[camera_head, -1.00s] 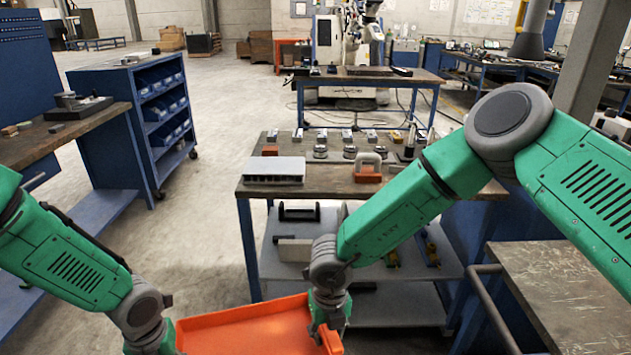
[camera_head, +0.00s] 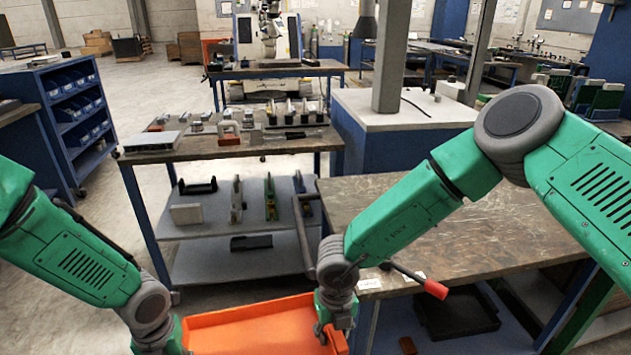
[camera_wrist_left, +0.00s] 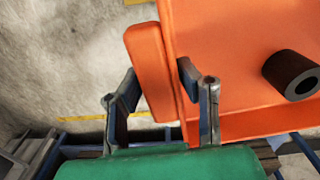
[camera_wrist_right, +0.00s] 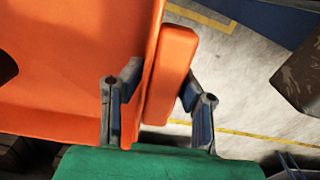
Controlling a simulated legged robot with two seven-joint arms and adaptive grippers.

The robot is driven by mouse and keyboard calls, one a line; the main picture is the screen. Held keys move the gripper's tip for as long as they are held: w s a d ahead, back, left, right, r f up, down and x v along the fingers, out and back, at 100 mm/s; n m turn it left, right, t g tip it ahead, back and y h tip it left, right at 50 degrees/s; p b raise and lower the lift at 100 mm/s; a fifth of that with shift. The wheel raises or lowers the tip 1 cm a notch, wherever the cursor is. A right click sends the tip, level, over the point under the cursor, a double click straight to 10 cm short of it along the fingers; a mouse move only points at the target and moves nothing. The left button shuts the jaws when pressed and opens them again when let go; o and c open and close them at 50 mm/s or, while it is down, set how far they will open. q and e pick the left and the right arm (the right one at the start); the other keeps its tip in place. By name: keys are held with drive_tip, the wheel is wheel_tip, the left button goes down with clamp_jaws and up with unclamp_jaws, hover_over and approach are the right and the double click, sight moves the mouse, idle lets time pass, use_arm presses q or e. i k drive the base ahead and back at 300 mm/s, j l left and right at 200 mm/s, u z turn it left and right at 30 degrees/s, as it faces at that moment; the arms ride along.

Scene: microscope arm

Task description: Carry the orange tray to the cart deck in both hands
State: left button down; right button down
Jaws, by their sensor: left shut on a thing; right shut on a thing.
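The orange tray (camera_head: 255,330) is held between my two grippers at the bottom of the head view. My right gripper (camera_head: 335,322) is shut on the tray's right side; in the right wrist view its fingers (camera_wrist_right: 155,95) straddle the side handle (camera_wrist_right: 172,75). My left gripper is shut on the tray's left side; in the left wrist view its fingers (camera_wrist_left: 160,90) straddle the handle there (camera_wrist_left: 150,70). A dark hollow cylinder (camera_wrist_left: 290,72) lies in the tray. The cart (camera_head: 450,215) with a worn brown deck and a side push bar stands at right.
A workbench (camera_head: 215,150) with several small tools and a lower shelf stands ahead. A red-ended lever (camera_head: 430,287) sticks out at the cart's near edge, close to my right gripper. A blue bin rack (camera_head: 65,115) stands at left. Open floor lies at left.

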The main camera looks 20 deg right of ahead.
sight(488, 223)
drive_tip(key=k+l, duration=0.1)
drive_tip(key=l, duration=0.25)
drive_tip(key=k+l+z, duration=0.1)
drive_tip(key=l, duration=0.2)
drive_tip(key=k+l, duration=0.1)
drive_tip(key=l, duration=0.25)
drive_tip(key=k+l, duration=0.1)
drive_tip(key=l, duration=0.25)
drive_tip(key=l+z, duration=0.1)
drive_tip(key=l, duration=1.3)
drive_tip(key=i, duration=0.1)
